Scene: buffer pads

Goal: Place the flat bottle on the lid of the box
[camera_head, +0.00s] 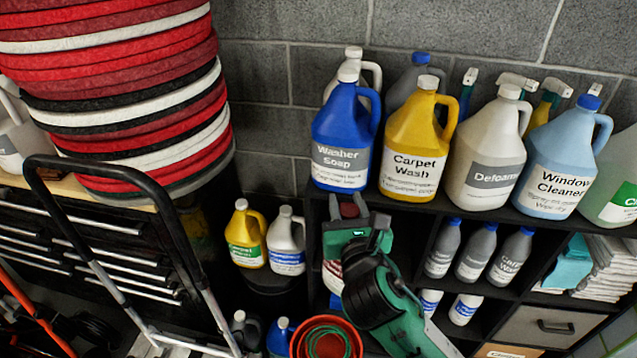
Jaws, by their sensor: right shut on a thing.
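My right gripper (352,238) comes up from the lower right on its green and black arm. It is shut on a bottle with a dark red upper part (349,210) and a pale label, in front of the shelf unit; this appears to be the flat bottle. The gripper and arm hide much of it, so its flat shape and exact tilt cannot be told. I cannot pick out a box with a lid for certain. My left gripper is not in view.
Large jugs, including a blue one (340,140) and a yellow one (413,145), line the shelf top. Grey bottles (476,252) fill a compartment on the right. A black cart handle (110,170) and stacked red pads (120,90) stand left. An orange bucket (300,345) is below.

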